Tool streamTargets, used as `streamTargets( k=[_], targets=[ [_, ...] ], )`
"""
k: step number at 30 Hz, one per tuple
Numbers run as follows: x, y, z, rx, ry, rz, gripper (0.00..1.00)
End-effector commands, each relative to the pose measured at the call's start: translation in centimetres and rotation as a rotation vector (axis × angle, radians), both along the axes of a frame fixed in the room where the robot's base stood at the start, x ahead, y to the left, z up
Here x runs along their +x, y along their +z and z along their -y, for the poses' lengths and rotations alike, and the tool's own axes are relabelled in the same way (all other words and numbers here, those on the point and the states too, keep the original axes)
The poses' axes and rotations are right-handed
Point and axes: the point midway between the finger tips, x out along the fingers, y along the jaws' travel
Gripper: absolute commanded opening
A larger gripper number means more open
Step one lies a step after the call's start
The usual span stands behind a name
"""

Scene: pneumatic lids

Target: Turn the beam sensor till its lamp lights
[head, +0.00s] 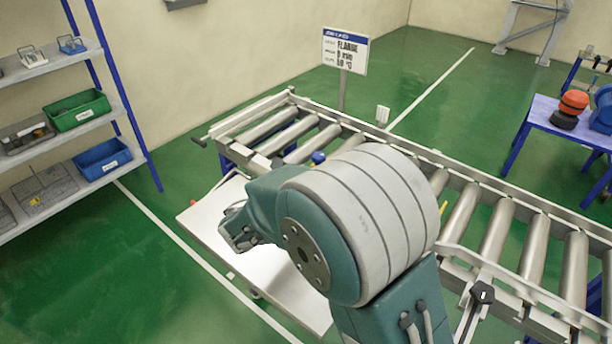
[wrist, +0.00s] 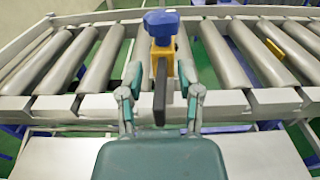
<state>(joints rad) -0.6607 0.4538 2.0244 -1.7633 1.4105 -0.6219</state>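What looks like the beam sensor stands at the conveyor's near rail in the wrist view. It has a blue top (wrist: 161,22), a yellow body (wrist: 163,55) and a dark, narrow plate facing me. Its blue top also shows in the head view (head: 318,157), just behind my arm. No lit lamp can be made out on it. My gripper (wrist: 159,68) is open, its two fingers on either side of the sensor with gaps visible. I cannot tell whether the fingertips reach level with its body. In the head view my arm hides most of this area.
The roller conveyor (head: 497,235) runs across the scene. A small yellow piece (wrist: 275,48) sits among its right rollers. A pale flat panel (head: 203,217) lies in front. A sign (head: 345,52) stands behind. Shelving (head: 60,60) is left, a purple table (head: 545,112) right.

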Motion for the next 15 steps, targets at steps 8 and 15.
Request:
streamTargets(
  k=[8, 15],
  targets=[
    [-0.8, 0.0, -0.6, 0.000, 0.001, 0.000, 0.46],
    [-4.5, 0.0, -3.7, -0.001, 0.004, -0.001, 0.46]
  ],
)
